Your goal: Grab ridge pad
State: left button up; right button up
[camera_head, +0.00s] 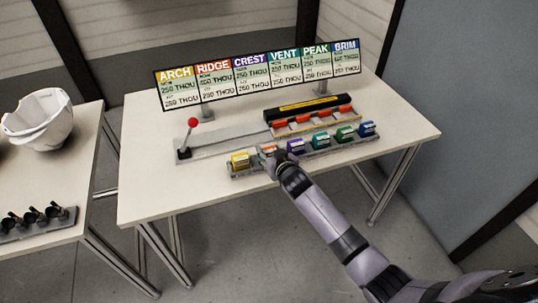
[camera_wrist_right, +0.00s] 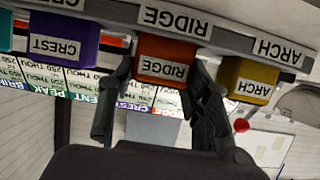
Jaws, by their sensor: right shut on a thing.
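The ridge pad (camera_head: 267,150) is orange-red with a white label and sits in the front rack between the yellow arch pad (camera_head: 240,160) and the purple crest pad (camera_head: 295,146). My right gripper (camera_head: 278,160) reaches it from the front and partly hides it. In the right wrist view, which is upside down, the two fingers of my right gripper (camera_wrist_right: 160,75) are on both sides of the ridge pad (camera_wrist_right: 165,58), shut on it. The pad is still at the rack, by its RIDGE label. My left gripper is not in view.
Green and blue pads (camera_head: 345,133) fill the rack's right side. Behind are a press-like fixture with orange parts (camera_head: 310,118), a red-knobbed lever (camera_head: 192,123) and a sign board (camera_head: 260,75). A white helmet shell (camera_head: 40,120) is on the left table. The table's front left is clear.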

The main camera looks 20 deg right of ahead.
jog(key=shift+c, duration=1)
jog(key=shift+r, duration=0.15)
